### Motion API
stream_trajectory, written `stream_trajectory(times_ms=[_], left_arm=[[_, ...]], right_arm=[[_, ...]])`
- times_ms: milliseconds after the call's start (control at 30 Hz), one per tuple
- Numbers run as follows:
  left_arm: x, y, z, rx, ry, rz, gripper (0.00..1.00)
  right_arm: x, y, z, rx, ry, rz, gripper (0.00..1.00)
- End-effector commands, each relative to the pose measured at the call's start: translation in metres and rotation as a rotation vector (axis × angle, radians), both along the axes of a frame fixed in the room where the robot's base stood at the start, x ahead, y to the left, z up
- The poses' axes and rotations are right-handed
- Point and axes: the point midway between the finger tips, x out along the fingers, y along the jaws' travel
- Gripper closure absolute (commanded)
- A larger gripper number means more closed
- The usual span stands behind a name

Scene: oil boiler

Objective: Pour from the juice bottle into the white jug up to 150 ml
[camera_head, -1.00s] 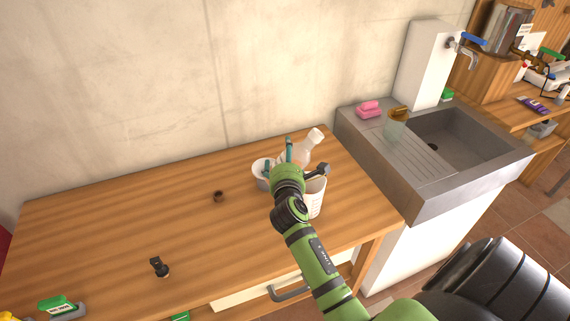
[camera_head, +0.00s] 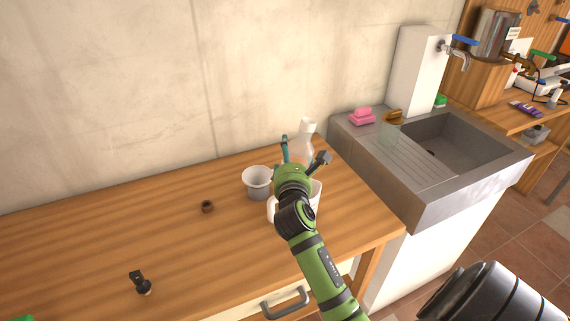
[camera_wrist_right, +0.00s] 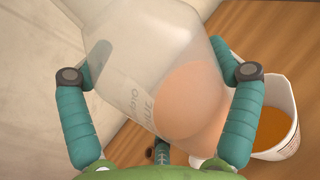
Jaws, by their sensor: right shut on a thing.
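The translucent juice bottle (camera_head: 306,132) stands nearly upright between the fingers of my right gripper (camera_head: 304,151), its neck up. In the right wrist view the bottle (camera_wrist_right: 140,60) fills the middle, with orange juice showing in it and a teal finger on each side. My right gripper is shut on it. The white jug (camera_head: 317,195) stands on the table, partly hidden behind my right wrist. In the right wrist view the jug (camera_wrist_right: 288,142) holds orange juice; its scale cannot be read. My left gripper is not in view.
A whitish-grey cup (camera_head: 257,184) stands just left of my right gripper. A small brown ring-like piece (camera_head: 207,206) and a black object (camera_head: 141,283) lie farther left on the wooden table (camera_head: 90,240). A stone sink (camera_head: 385,160) with a pink sponge is at right.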

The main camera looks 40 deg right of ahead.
Motion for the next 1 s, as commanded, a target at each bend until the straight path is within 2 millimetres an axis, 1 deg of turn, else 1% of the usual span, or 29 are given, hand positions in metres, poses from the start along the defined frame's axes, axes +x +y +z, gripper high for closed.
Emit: stream_trajectory(times_ms=[33,133,167,300,400,533,667,800,1000], left_arm=[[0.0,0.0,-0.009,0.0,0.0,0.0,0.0],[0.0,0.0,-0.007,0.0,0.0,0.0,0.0],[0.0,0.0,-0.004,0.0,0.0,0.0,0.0],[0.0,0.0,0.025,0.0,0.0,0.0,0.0],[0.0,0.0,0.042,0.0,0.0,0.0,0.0],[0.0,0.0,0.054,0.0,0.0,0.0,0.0],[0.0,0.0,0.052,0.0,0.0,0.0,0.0],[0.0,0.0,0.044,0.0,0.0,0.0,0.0],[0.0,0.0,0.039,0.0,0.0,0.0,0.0]], right_arm=[[-0.001,-0.003,-0.005,-0.033,0.008,0.0,0.6],[-0.002,-0.006,-0.002,-0.068,0.023,0.0,0.6],[-0.002,-0.006,-0.001,-0.072,0.026,0.0,0.6],[-0.001,-0.006,0.007,-0.059,0.024,-0.004,0.6],[-0.001,-0.005,0.008,-0.043,0.017,-0.005,0.6],[-0.001,-0.003,0.004,-0.028,0.011,-0.002,0.6],[-0.002,-0.006,0.004,-0.058,0.022,-0.017,0.6],[-0.005,-0.014,0.009,-0.138,0.057,-0.056,0.6],[-0.008,-0.022,0.018,-0.219,0.095,-0.094,0.6]])
